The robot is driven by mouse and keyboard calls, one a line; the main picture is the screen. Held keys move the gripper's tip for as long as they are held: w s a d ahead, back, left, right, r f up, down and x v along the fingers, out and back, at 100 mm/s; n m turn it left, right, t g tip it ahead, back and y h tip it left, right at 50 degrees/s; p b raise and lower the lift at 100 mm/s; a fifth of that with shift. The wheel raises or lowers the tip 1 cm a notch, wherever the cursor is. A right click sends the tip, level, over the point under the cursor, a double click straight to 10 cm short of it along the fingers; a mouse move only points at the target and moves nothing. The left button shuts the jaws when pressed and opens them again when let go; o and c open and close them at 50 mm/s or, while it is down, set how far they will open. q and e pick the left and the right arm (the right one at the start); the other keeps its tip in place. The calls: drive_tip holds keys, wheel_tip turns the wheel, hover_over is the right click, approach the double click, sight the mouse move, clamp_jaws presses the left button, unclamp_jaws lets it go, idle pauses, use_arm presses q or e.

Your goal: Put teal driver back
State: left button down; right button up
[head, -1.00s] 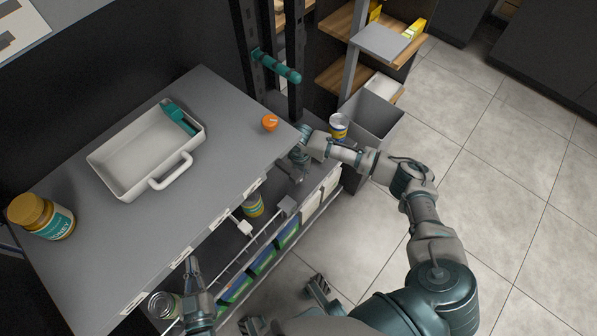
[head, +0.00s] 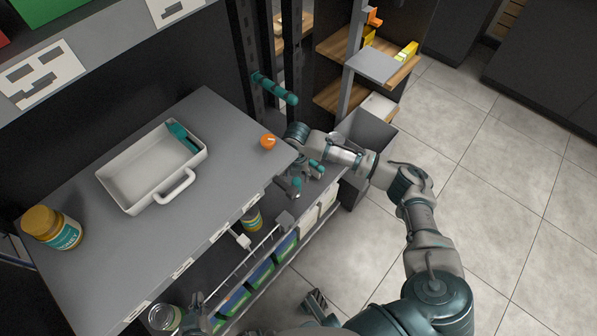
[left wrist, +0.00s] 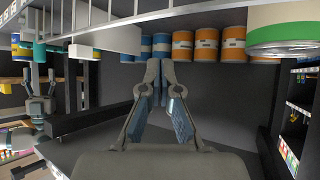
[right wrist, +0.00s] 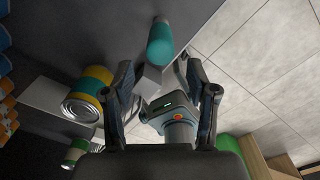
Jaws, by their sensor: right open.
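A grey and teal driver (right wrist: 165,108) with an orange button and green light stands between my right gripper's (right wrist: 165,90) spread fingers, partly hidden by the hand. A teal cylinder (right wrist: 160,42) lies just beyond; I cannot tell whether it belongs to the same driver. Teal also shows under the right gripper (head: 305,175) in the head view, at the lower shelf's far end. My left gripper (left wrist: 160,75) is empty, its fingertips together, low beside the near shelf edge. A teal piece (head: 183,136) lies in the far corner of the white tray (head: 122,200).
A honey jar (head: 52,228) and an orange item (head: 268,142) stand on the grey counter. A teal rod (head: 275,88) projects from the black upright. A can (head: 252,219) and a grey block (right wrist: 148,78) are on the lower shelf. A grey bin (head: 368,135) stands beyond; the right floor is clear.

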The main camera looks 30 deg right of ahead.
use_arm(q)
drive_tip(key=shift+s+a+f+g+y, duration=0.15)
drive_tip(key=shift+s+a+f+g, duration=0.1)
drive_tip(key=shift+s+f+g, duration=0.3)
drive_tip(key=shift+s+a+f+g+y, duration=0.2)
drive_tip(key=shift+s+f+g, duration=0.1)
drive_tip(key=shift+s+g, duration=0.25)
use_arm(e)
drive_tip(key=shift+r, duration=1.45)
use_arm(q)
drive_tip(key=shift+s, duration=0.1)
